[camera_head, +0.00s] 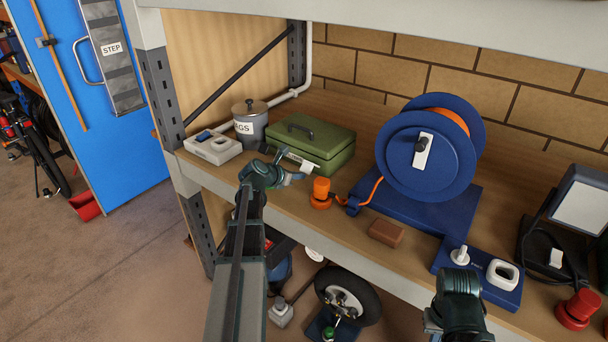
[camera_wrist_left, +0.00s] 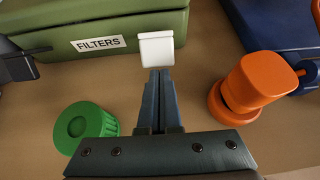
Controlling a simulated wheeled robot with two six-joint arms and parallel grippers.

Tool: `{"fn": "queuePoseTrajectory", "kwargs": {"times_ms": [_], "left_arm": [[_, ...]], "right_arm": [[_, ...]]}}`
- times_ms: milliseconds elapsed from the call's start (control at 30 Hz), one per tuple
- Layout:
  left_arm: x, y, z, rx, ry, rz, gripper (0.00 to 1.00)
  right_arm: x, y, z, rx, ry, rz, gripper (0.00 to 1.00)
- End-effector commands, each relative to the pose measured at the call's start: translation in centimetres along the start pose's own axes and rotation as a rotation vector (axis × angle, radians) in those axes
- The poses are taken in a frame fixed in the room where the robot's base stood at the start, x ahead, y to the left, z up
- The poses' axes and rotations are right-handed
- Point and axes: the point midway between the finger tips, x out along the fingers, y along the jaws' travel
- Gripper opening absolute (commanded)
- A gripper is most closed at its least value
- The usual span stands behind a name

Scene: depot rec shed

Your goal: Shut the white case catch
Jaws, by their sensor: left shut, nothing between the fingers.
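The white case catch (camera_head: 307,167) is on the front of the green case (camera_head: 322,142), whose lid is down. In the left wrist view the catch (camera_wrist_left: 156,48) appears to stand out from the case front, its lower end over the shelf. My left gripper (camera_head: 297,177) is shut and empty in front of the catch. In the left wrist view its fingertips (camera_wrist_left: 158,74) meet the catch's lower edge; I cannot tell whether they touch. A FILTERS label (camera_wrist_left: 99,43) is left of the catch. My right gripper (camera_head: 458,298) is low at the right, its fingers not clear.
An orange knob (camera_wrist_left: 248,82) stands right of my left fingers, and a green knob (camera_wrist_left: 88,127) to their left. The blue cable reel (camera_head: 425,155) is right of the case. A grey canister (camera_head: 250,125) and white box (camera_head: 213,148) stand left. A brown block (camera_head: 386,233) lies near the shelf's front.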

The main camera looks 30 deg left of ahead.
Motion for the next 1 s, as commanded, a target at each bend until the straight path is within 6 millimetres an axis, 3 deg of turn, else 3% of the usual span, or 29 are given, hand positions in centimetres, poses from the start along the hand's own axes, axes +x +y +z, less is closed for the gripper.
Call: {"fn": "queuePoseTrajectory", "kwargs": {"times_ms": [467,800,1000], "left_arm": [[-1.0,0.8,2.4,0.0,0.191,-0.002,0.0],[-1.2,0.9,5.4,0.0,0.468,-0.002,0.0],[-1.0,0.8,5.6,-0.003,0.553,0.002,0.0]], "right_arm": [[-5.9,0.6,0.3,0.0,0.0,0.0,0.0],[-12.3,1.2,0.7,-0.002,0.0,0.0,0.0],[-13.3,1.3,0.8,-0.002,0.0,0.0,0.0]]}}
